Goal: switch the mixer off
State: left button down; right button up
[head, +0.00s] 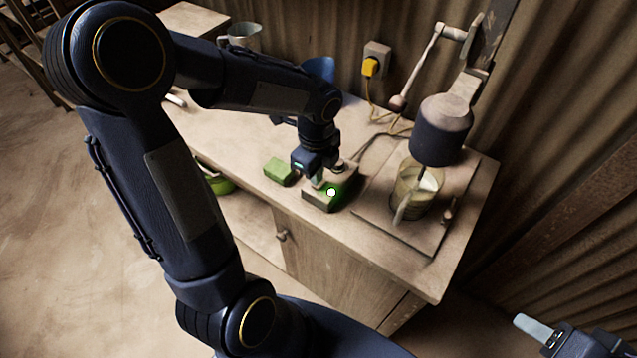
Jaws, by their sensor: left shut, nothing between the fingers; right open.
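The mixer (441,130) stands at the right end of the workbench, its dark head above a clear jug (411,196) with pale contents. A small switch box (322,200) sits on the bench left of the mixer, with a bright green light lit on it. My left gripper (316,182) points down at the top of this box, close to the green light. It is shut and empty; whether its tips touch the box I cannot tell. The button under the tips is partly hidden. My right gripper (533,327) is at the bottom right, away from the bench, open and only partly in view.
A green block (279,171) lies just left of the switch box. A yellow plug (370,67) sits in a wall socket, with its cord running down to the bench. A metal jug (243,36) and a blue cup (318,69) stand farther back. A corrugated wall closes off the back.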

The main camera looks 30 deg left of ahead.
pick_arm(q)
jog(key=shift+f+b, duration=0.75)
jog(key=shift+f, duration=0.2)
dwell(0.7)
notch_tip(320, 180, up, 7)
jog(key=p, duration=0.6)
dwell(0.7)
jog(key=s+d+r+n+t+h, duration=0.2)
jog(key=s+r+n, duration=0.3)
jog(key=n, duration=0.5)
jog(key=s+d+r+n+t+h, duration=0.1)
jog(key=s+d+r+n+t, duration=0.1)
jog(key=s+n, duration=0.8)
notch_tip(320, 180, up, 3)
jog(key=shift+d+f+n+t+h, duration=0.15)
jog(key=shift+n+t+h, duration=0.2)
jog(key=shift+t, duration=0.45)
